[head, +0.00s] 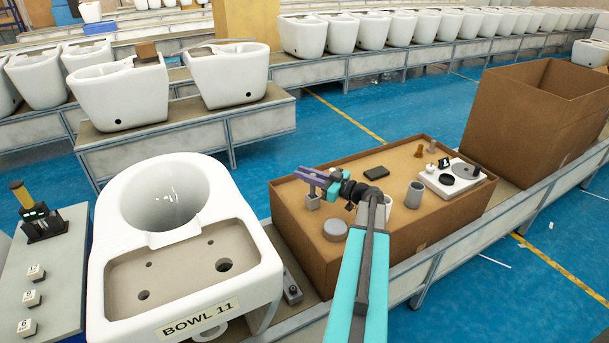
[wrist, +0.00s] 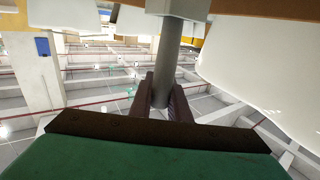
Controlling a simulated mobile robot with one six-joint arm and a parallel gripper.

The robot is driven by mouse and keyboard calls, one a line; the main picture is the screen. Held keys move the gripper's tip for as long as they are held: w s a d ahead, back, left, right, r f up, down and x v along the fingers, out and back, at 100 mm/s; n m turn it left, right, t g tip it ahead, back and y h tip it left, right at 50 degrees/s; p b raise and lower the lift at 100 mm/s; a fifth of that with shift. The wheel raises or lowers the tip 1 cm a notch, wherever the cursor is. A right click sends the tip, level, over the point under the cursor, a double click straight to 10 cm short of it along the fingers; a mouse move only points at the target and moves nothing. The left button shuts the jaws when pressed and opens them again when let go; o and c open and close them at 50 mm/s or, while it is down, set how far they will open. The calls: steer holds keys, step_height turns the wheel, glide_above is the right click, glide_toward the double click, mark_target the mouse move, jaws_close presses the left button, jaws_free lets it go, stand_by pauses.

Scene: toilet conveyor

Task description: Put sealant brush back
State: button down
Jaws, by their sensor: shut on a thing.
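My gripper (head: 313,178), with purple-looking fingers, is over the left part of the tan top of a cardboard box (head: 345,275). It is shut on a grey stem with a pale block at its end, which I take to be the sealant brush (head: 313,201). In the wrist view the dark fingers (wrist: 163,102) close around the grey stem (wrist: 168,60); the pale block (wrist: 178,8) is at the top edge. In the head view the block hangs below the fingers; I cannot tell whether it touches the surface. A grey cup (head: 414,195) stands right of my arm.
A grey round tin (head: 335,230), a black slab (head: 376,173) and a white tray (head: 452,182) share the box top. The toilet bowl (head: 185,270) labelled BOWL 11 stands left. A tall open carton (head: 530,125) is at right. A console (head: 45,270) is far left.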

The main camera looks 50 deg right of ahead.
steer(key=c, duration=1.7)
jaws_free()
steer(key=shift+o, duration=0.2)
steer(key=shift+r+p, duration=0.2)
steer(key=shift+p, duration=0.2)
steer(key=b+v, duration=0.2)
steer(key=v, duration=1)
steer(key=shift+b, duration=0.3)
steer(key=shift+d+f, duration=0.1)
